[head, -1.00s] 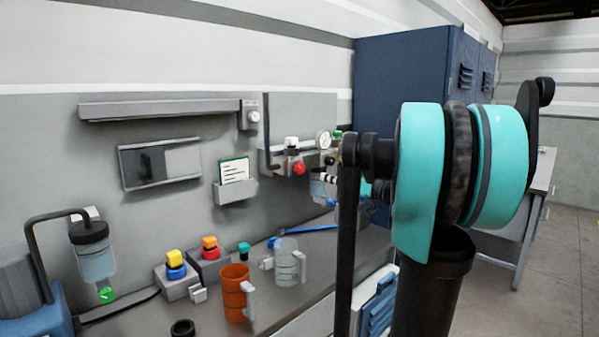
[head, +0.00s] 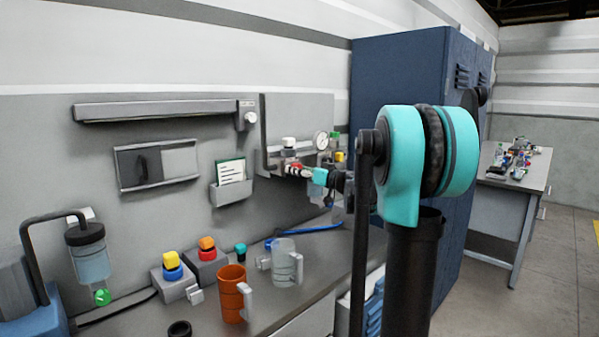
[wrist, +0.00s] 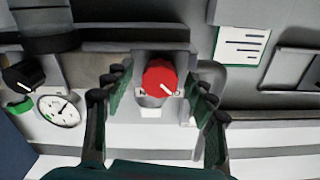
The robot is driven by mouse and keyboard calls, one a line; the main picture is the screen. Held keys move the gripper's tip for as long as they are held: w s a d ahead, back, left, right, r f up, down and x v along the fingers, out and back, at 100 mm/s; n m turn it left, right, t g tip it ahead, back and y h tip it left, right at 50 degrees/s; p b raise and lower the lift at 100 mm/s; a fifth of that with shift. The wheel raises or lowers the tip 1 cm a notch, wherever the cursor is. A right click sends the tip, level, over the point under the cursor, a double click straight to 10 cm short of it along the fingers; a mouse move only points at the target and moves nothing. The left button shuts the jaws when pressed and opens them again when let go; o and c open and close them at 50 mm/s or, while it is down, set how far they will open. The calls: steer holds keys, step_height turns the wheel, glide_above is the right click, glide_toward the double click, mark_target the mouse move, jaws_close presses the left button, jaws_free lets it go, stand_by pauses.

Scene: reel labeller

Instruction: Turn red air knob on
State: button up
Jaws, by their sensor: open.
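The red air knob (wrist: 160,77) sits in the middle of the wrist view, with a white pointer mark running toward its lower right. It sits on a light grey mount with a small label that is partly hidden. My gripper (wrist: 160,100) is open, with one finger on each side of the knob and visible gaps between. In the head view my gripper (head: 308,173) is at the wall panel, in front of the red knob (head: 293,167), which is mostly covered.
A round gauge (head: 321,140) is right of the knob; it also shows in the wrist view (wrist: 58,110) beside a black knob (wrist: 24,74). A card holder (head: 231,190) hangs to the left. An orange mug (head: 231,293) and a clear jug (head: 284,262) stand on the bench below.

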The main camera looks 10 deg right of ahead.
steer(key=shift+c, duration=0.6)
steer(key=c, duration=1)
steer(key=shift+c, duration=0.2)
steer(key=shift+m, duration=9)
